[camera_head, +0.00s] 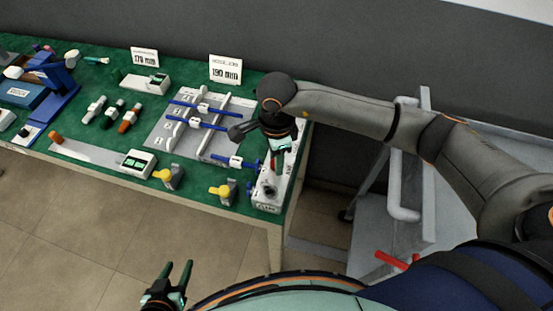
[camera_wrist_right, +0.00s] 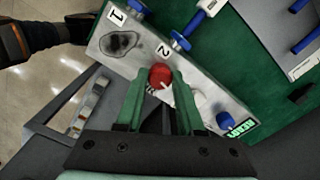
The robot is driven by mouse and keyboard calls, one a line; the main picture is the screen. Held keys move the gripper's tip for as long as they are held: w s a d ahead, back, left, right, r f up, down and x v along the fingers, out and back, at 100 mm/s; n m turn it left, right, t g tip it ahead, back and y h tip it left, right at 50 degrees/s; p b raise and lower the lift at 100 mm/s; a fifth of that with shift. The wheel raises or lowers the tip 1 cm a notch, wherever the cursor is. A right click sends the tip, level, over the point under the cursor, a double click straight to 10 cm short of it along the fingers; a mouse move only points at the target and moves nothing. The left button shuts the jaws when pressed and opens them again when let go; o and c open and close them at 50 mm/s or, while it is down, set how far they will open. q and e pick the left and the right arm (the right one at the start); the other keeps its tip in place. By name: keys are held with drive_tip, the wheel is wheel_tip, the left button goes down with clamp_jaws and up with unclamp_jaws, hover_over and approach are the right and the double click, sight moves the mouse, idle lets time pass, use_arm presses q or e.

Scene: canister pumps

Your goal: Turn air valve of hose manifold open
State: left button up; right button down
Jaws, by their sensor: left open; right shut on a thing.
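The hose manifold (camera_head: 270,205) is a pale block at the right end of the green table. In the right wrist view the manifold (camera_wrist_right: 206,100) carries labels 1 and 2, blue fittings along its far edge, a dark oval patch, a blue knob (camera_wrist_right: 224,119) and a green READY display. A red knob (camera_wrist_right: 160,76) with a pale mark sits below label 2. My right gripper (camera_wrist_right: 160,82) is shut on this red knob; in the head view my right gripper (camera_head: 277,160) reaches down over the manifold. I cannot tell which knob is the air valve. My left gripper (camera_head: 180,275) is open and empty, off the table's front.
A grey board (camera_head: 160,138) with blue-handled bars lies left of the manifold. Two yellow-knobbed valves (camera_head: 222,191) stand near the front edge. A sign (camera_head: 226,69) stands behind. A grey cart (camera_head: 385,235) is to the right. Floor in front of the table is clear.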

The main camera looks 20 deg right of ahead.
drive_tip(key=m+b, duration=0.1)
drive_tip(key=m, duration=0.3)
drive_tip(key=shift+m+b, duration=0.3)
drive_tip(key=shift+b, duration=0.05)
drive_tip(key=m+b, duration=0.1)
drive_tip(key=m, duration=0.2)
drive_tip(key=shift+m, duration=0.4)
drive_tip(key=m+b, duration=0.1)
drive_tip(key=m, duration=0.2)
drive_tip(key=shift+m, duration=2)
drive_tip(key=c, duration=0.5)
unclamp_jaws()
drive_tip(key=shift+r, duration=0.1)
